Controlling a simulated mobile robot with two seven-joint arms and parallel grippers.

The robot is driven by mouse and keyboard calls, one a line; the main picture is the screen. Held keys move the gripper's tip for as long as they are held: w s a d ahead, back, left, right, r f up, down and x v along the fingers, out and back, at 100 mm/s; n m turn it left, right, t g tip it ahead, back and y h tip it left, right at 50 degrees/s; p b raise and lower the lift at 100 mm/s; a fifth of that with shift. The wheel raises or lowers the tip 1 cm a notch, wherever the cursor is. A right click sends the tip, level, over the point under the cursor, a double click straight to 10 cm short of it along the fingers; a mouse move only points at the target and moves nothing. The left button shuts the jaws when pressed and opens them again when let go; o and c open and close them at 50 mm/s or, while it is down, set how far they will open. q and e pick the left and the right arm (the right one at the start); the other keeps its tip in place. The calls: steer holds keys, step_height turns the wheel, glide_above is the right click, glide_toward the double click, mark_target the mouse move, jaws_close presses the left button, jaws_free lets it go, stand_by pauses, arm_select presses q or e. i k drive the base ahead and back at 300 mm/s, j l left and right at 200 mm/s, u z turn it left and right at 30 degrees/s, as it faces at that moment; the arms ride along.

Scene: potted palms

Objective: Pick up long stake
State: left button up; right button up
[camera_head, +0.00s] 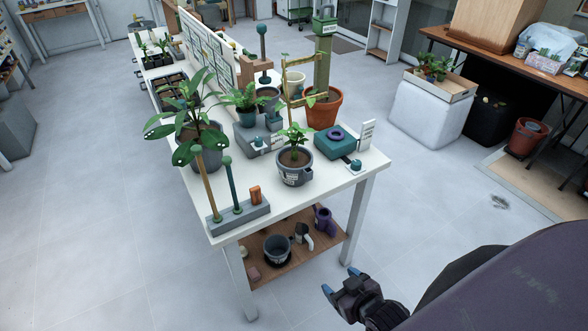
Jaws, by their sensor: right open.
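A grey block holder (240,218) sits at the near left corner of the white table. Two stakes stand upright in it: a tan wooden stake (207,190) and a dark green stake (233,187). Both have rounded tops, and the tan one looks the longer of the two. My right gripper (340,282) is open and empty, its blue fingertips apart. It is low in front of the table, to the right of the near leg and well away from the stakes. My left gripper is out of view.
The white table (335,185) is crowded with a grey potted plant (295,167), a large-leaved plant (190,125), an orange pot (325,110) and a teal device (334,141). An orange block (255,194) sits on the holder. The lower shelf (285,262) holds pots. Floor at left is clear.

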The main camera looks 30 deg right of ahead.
mark_target(196, 149)
steer(key=i+j+z, duration=0.1)
steer(key=z, duration=0.3)
steer(key=j+z, duration=0.15)
steer(key=z, duration=0.3)
steer(key=j+z, duration=0.2)
steer(key=z, duration=0.2)
steer(key=j+z, duration=0.4)
steer(key=j, duration=0.45)
steer(key=i, duration=0.05)
